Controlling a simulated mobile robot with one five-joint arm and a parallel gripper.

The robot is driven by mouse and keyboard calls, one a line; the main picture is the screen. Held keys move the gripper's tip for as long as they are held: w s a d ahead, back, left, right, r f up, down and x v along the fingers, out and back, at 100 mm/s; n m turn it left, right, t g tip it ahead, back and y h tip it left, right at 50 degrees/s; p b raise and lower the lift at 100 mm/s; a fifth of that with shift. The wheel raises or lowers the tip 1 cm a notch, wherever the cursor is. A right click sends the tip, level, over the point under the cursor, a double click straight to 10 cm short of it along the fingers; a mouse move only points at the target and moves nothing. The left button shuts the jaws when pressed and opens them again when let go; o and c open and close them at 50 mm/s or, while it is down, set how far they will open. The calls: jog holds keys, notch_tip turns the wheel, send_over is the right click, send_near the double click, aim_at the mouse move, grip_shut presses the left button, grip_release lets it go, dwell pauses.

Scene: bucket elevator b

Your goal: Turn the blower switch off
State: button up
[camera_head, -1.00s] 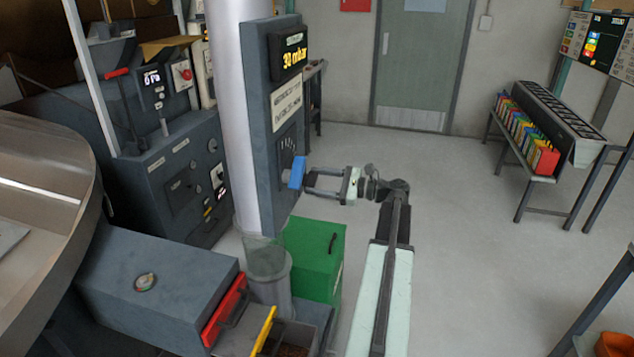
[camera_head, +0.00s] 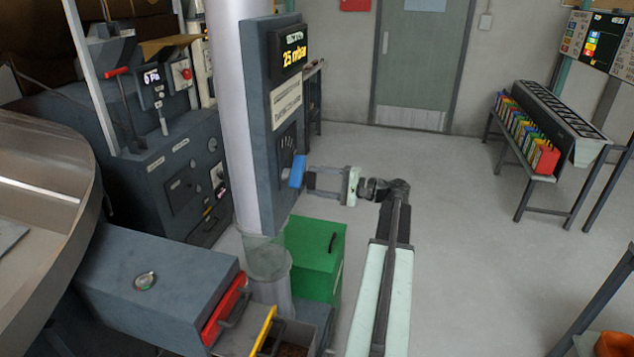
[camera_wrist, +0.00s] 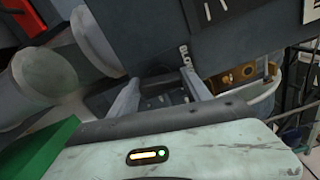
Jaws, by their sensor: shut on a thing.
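The blower panel (camera_head: 272,120) is a tall dark grey box on a pale vertical pipe. Its yellow display (camera_head: 295,54) reads about 25 mbar. A blue handle (camera_head: 298,171) sticks out low on the panel, in front of a marked scale (camera_head: 287,150); I take it to be the blower switch. My gripper (camera_head: 308,182) reaches it from the right and is shut on it. In the wrist view, my two fingers (camera_wrist: 160,92) point at the panel, where the lettering starting "BLO" (camera_wrist: 184,58) shows. The handle's colour and exact angle are not clear there.
A green box (camera_head: 316,260) stands below my gripper. A control cabinet (camera_head: 180,180) stands behind left.

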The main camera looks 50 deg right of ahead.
jog(key=shift+f+n, duration=0.1)
jog(key=shift+n, duration=1)
jog(key=o, duration=1.4)
jog(key=shift+c, duration=0.2)
jog(key=v, duration=0.8)
